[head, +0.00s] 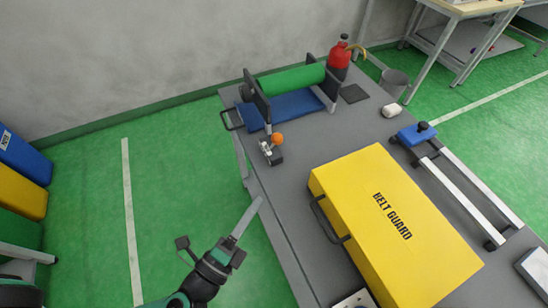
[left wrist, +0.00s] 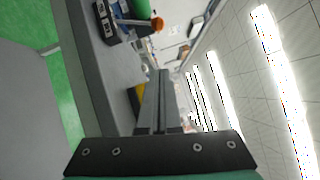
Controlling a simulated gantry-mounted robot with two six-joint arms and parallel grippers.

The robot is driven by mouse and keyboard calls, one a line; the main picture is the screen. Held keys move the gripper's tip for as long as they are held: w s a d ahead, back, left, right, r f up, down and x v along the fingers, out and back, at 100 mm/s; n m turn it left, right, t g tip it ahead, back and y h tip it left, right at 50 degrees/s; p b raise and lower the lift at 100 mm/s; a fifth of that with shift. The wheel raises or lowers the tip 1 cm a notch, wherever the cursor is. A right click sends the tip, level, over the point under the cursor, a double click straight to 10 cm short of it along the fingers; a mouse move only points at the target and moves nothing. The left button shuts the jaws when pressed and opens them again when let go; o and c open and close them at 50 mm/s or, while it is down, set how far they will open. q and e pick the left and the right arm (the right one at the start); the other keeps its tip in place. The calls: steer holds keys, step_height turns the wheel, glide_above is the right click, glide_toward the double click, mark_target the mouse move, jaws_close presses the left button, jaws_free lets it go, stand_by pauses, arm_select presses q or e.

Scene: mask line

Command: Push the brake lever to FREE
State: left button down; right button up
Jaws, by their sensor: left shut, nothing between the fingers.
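The brake lever (head: 277,139) has an orange round knob and stands on a small bracket at the near left of the roller unit, on the grey bench. In the left wrist view its orange knob (left wrist: 157,23) shows at the top, beyond my fingers. My left gripper (head: 257,204) is shut and empty, near the bench's left edge, in front of the lever and apart from it. Its closed fingers (left wrist: 162,74) also show in the left wrist view. I cannot read any FREE mark. My right gripper is not in view.
The grey bench (head: 290,210) carries a green roller (head: 290,80) on a blue base, a red can (head: 340,55), a large yellow belt guard (head: 400,220) and a blue clamp on rails (head: 417,134). Bare bench top lies between the lever and the guard. Green floor is open at left.

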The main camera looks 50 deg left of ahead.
arm_select(q)
steer(key=p, duration=0.2)
glide_toward(274, 143)
steer(key=w+d, duration=0.3)
steer(key=w, duration=0.2)
steer(key=shift+w+a+r+p, duration=0.1)
steer(key=shift+w+a+p, duration=0.45)
steer(key=shift+a, duration=0.3)
steer(key=shift+w+a+r+p, duration=0.15)
steer(key=shift+w+a+p, duration=0.25)
steer(key=shift+w+a, duration=0.35)
steer(key=shift+s+a, duration=0.1)
steer(key=shift+s, duration=0.1)
